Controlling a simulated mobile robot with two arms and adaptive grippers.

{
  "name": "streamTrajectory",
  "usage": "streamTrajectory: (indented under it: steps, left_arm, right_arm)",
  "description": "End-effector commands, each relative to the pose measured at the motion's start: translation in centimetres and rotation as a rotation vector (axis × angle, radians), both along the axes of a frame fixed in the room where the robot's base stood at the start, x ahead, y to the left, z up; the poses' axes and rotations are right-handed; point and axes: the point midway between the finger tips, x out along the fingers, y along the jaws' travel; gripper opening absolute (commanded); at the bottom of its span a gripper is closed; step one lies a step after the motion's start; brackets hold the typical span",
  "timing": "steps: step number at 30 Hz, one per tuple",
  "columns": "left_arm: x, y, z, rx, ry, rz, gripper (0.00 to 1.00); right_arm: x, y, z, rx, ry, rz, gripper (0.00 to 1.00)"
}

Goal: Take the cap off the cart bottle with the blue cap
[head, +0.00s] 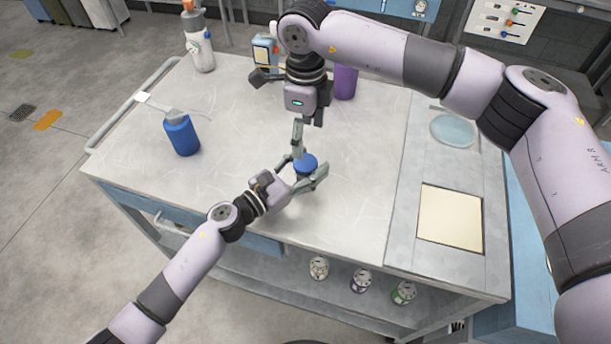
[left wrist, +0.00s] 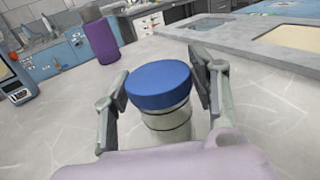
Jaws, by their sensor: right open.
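The bottle with the blue cap (head: 306,163) stands on the cart top, mostly hidden by my left gripper in the head view. In the left wrist view the blue cap (left wrist: 159,84) sits on the pale bottle (left wrist: 170,128), which looks upright. My left gripper (head: 309,165) has one finger on each side of it. In the left wrist view its fingers (left wrist: 159,88) lie close to both cap edges; I cannot tell whether they touch the bottle. My right gripper (head: 289,100) is open and empty, above and behind the cap; its fingers are partly hidden by its wrist.
The cart top (head: 240,105) is clear between objects. A blue container (head: 182,137) stands at left, a white bottle (head: 203,55) at the back, and a purple container (head: 345,83) behind my right gripper. Several small bottles (head: 360,281) stand on the lower shelf.

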Motion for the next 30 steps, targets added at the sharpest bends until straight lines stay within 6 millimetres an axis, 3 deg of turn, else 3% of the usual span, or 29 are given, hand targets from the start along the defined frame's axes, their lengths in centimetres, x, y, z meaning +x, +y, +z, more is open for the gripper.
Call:
streamTrajectory:
  steps: [22, 30]
  left_arm:
    - [-0.01, 0.03, -0.01, 0.000, 0.000, 0.000, 0.01]
    - [-0.01, 0.02, -0.01, 0.000, 0.000, 0.000, 0.00]
  right_arm:
    - [0.00, 0.00, 0.00, 0.000, 0.000, 0.000, 0.70]
    - [0.00, 0.01, 0.00, 0.000, 0.000, -0.048, 0.70]
